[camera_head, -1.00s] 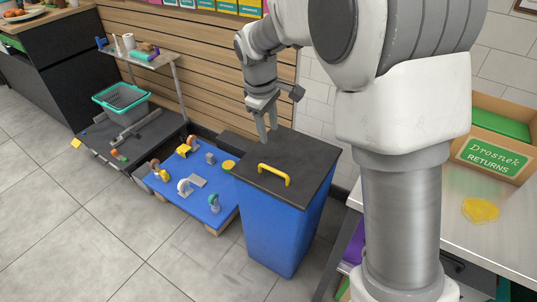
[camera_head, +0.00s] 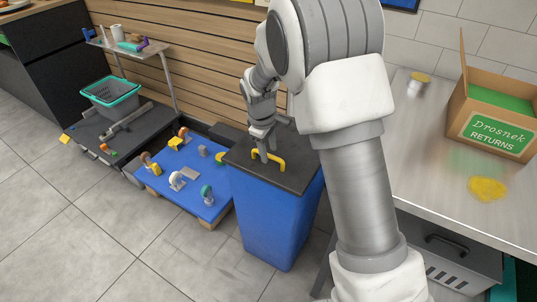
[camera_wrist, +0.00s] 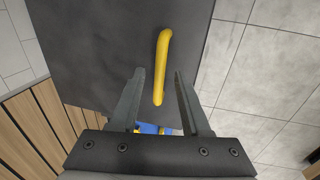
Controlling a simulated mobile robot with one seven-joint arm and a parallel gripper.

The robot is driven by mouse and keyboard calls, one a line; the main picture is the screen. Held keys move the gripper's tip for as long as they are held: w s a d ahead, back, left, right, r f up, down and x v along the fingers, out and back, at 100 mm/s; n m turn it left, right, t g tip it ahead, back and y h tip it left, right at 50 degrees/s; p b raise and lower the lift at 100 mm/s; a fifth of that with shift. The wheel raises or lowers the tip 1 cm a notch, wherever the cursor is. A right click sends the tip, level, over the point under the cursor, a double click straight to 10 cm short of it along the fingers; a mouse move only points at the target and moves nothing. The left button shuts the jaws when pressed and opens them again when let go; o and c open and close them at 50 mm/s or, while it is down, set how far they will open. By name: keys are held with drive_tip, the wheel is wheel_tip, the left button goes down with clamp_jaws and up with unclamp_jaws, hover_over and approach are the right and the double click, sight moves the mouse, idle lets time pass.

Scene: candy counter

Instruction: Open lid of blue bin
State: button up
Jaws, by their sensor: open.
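The blue bin (camera_head: 268,220) stands on the floor, with a flat dark lid (camera_head: 292,178) lying shut on top. A yellow bar handle (camera_head: 279,164) is fixed on the lid; it also shows in the wrist view (camera_wrist: 162,62). My gripper (camera_head: 264,152) points down over the lid at the handle's left end. In the wrist view my gripper (camera_wrist: 158,72) is open, and the near end of the handle lies between its two fingers, with gaps on both sides. I cannot tell the exact height of the fingertips over the lid.
A blue platform (camera_head: 205,210) with several small items stands left of the bin. Farther left is a dark platform with a grey and teal basket (camera_head: 112,97). A metal counter (camera_head: 440,185) with a cardboard returns box (camera_head: 500,130) is at right. A wooden slatted wall is behind.

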drive_tip(key=shift+w+f, duration=0.1)
drive_tip(key=shift+f, duration=0.25)
clamp_jaws()
idle(1.2)
